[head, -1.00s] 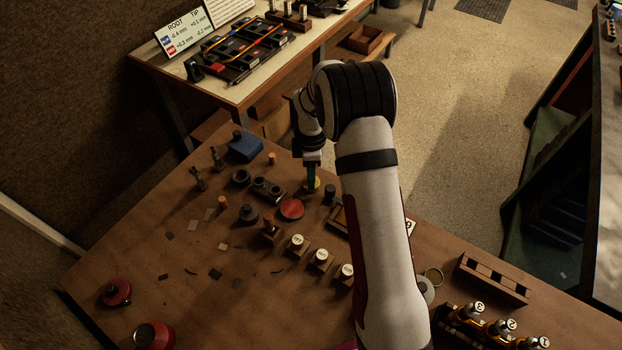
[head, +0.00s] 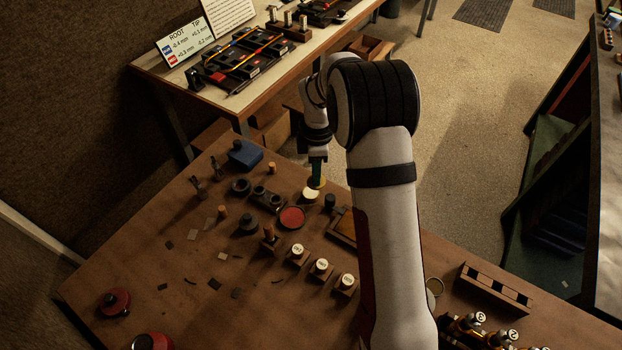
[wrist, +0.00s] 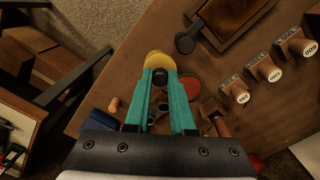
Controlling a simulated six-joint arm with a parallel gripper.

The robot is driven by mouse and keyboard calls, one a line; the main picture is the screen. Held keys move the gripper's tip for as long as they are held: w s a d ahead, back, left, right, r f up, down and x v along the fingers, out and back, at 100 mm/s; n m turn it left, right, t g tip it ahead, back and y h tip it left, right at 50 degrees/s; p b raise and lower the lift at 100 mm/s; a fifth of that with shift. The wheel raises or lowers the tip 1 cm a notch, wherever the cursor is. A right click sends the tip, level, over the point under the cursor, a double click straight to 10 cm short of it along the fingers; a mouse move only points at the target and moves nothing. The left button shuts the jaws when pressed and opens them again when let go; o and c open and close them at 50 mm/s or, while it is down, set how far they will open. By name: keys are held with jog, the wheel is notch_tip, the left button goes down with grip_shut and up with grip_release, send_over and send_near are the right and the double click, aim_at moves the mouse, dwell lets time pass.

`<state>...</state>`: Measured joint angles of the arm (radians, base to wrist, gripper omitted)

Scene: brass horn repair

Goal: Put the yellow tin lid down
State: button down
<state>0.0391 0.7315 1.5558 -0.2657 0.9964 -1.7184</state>
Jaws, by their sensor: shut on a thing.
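My gripper (head: 317,178) is shut on the yellow tin lid (head: 319,183), a small round disc at its fingertips, above the far edge of the brown bench. In the wrist view the lid (wrist: 160,61) sits at the tips of my teal fingers (wrist: 163,76). A pale yellow round (head: 310,195), apparently the tin, shows just below and left of the lid. The gap between them is hard to judge. A red round tin or lid (head: 292,218) lies nearer on the bench; it also shows in the wrist view (wrist: 190,86).
A dark round knob (head: 330,201) stands just right of the pale round. A blue box (head: 244,154), dark cups and pegs stand to the left. Labelled wooden blocks (head: 320,268) line up nearer. The left front of the bench (head: 150,270) has bare patches among small scraps.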

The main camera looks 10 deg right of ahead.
jog(key=s+d+r, duration=0.5)
jog(key=d+r, duration=0.1)
jog(key=d, duration=0.2)
send_over(290, 181)
notch_tip(290, 181, down, 9)
jog(key=shift+r, duration=0.2)
jog(key=shift+w+a+f, duration=0.1)
jog(key=shift+f, duration=1.95)
jog(key=shift+f, duration=0.15)
jog(key=c, duration=0.8)
grip_release()
jog(key=shift+o, duration=0.2)
